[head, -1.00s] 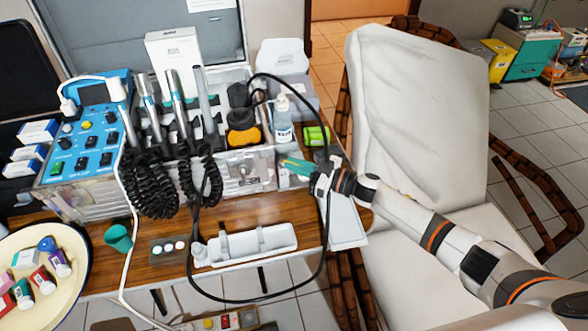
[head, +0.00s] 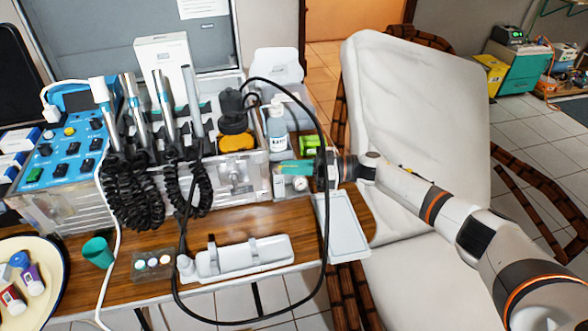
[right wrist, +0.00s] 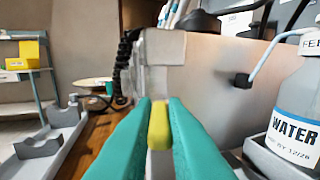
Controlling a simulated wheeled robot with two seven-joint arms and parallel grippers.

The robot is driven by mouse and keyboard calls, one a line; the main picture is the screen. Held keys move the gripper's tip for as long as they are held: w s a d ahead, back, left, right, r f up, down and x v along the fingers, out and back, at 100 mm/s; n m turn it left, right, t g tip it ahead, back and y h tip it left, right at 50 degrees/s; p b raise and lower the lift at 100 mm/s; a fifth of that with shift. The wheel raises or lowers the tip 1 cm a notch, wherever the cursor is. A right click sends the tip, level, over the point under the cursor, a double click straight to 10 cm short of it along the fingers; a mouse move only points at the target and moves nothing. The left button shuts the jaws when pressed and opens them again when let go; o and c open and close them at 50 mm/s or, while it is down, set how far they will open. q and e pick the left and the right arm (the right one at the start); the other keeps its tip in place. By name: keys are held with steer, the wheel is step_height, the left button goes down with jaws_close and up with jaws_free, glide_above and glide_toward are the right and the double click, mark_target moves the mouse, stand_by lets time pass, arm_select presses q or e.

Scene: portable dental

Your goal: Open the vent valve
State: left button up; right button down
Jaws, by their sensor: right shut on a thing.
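My right gripper (head: 279,168) has teal fingers and is at the right end of the metal dental case (head: 190,190), just above a small round gauge (head: 300,184). In the right wrist view, the fingers (right wrist: 159,108) are shut on a small yellow piece (right wrist: 158,128), which looks like the vent valve's lever. It stands upright between the fingertips, in front of a pale grey block (right wrist: 163,48) at the case's side. The fingers hide the yellow piece in the head view. How far the valve is turned cannot be told. My left gripper is out of view.
A water bottle (head: 277,128) stands close behind the gripper, in a grey holder. A black hose loops over the case and past my right wrist. A white tray (head: 343,225) lies below the wrist. Handpieces with coiled cords line the case front. A padded chair (head: 415,110) stands at right.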

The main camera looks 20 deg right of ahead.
steer(key=c, duration=1.5)
jaws_free()
steer(key=shift+o, duration=0.2)
steer(key=v, duration=1.2)
steer(key=shift+b, duration=0.4)
